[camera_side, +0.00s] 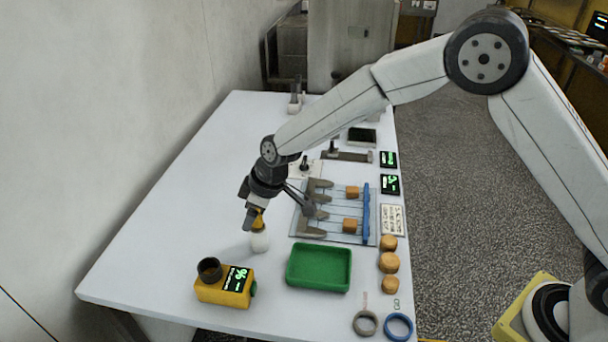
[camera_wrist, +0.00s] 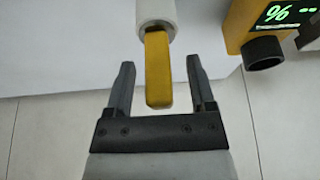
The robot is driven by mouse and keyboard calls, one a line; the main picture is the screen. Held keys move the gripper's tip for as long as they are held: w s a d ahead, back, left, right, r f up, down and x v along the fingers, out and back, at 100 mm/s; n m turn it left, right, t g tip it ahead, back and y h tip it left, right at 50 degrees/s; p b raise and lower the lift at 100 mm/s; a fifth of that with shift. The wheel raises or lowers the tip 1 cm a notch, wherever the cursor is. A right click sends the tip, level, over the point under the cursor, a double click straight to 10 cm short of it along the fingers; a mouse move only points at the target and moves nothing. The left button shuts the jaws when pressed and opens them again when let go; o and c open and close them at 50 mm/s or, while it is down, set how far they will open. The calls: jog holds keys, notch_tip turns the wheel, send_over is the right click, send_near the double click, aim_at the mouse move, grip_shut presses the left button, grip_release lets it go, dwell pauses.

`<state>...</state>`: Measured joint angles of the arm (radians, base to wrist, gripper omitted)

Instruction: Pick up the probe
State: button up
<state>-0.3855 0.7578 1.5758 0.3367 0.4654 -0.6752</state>
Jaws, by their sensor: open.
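The probe (camera_wrist: 158,70) has a yellow handle, and its lower end is in a white cylindrical holder (camera_wrist: 157,12). In the side view the probe (camera_side: 258,220) stands upright in the white holder (camera_side: 260,241) on the table. My gripper (camera_wrist: 160,85) is open, with one dark finger on each side of the yellow handle. A gap shows between the handle and each finger in the wrist view. In the side view my gripper (camera_side: 252,212) is at the height of the handle and partly covers it.
A yellow meter (camera_side: 225,289) with a lit "%" display and dark round socket stands in front. A green tray (camera_side: 319,268) is to the right. A rig with metal clamps (camera_side: 317,200) and a blue bar (camera_side: 366,214) lies behind it. The table's left part is clear.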

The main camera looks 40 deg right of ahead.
grip_shut()
jog(key=shift+r, duration=0.1)
dwell(0.3)
jog(key=shift+r, duration=4.95)
jog(key=shift+d, duration=0.15)
jog(key=s+d+m, duration=0.2)
jog(key=s+d, duration=0.1)
jog(key=d, duration=0.7)
jog(key=s+d+f+m+t+h, duration=0.1)
jog(key=s+d, duration=0.3)
jog(key=d, duration=0.6)
jog(key=shift+s+m, duration=0.25)
jog(key=shift+m, duration=0.55)
